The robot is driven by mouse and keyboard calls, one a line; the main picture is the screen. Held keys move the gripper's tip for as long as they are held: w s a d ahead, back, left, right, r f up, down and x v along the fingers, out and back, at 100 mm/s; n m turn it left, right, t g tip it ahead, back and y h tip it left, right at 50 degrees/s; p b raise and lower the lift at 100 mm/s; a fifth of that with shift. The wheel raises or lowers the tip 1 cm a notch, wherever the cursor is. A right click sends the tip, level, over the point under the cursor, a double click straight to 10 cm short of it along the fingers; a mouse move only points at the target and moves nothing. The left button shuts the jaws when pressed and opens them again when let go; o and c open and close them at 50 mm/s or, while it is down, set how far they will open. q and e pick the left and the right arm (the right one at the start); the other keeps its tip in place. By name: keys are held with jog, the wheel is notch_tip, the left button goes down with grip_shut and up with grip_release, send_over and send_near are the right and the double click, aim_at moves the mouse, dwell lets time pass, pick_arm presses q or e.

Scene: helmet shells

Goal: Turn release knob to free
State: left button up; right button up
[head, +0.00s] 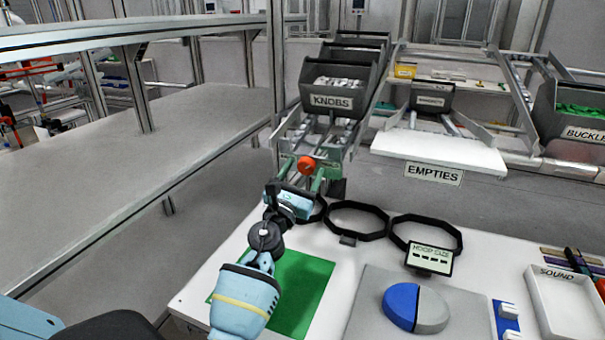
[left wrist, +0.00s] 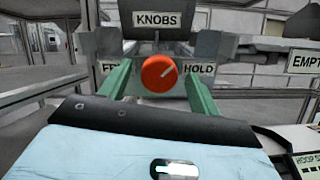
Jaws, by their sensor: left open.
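The orange round release knob (left wrist: 159,73) sits on a grey panel below the KNOBS bin. In the head view the knob (head: 306,165) shows just beyond the left gripper (head: 304,178). My right gripper is not in view.
The KNOBS bin (head: 335,90) stands above the panel. Black hoops (head: 357,222) lie on the white bench, with a HOOP SIZE display (head: 429,259) and a blue-and-grey disc (head: 415,307) nearby. The EMPTIES chute (head: 440,152) is to the right. A metal shelf (head: 130,140) is at left.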

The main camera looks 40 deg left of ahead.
pick_arm(q)
jog(key=shift+c, duration=0.3)
jog(key=c, duration=0.9)
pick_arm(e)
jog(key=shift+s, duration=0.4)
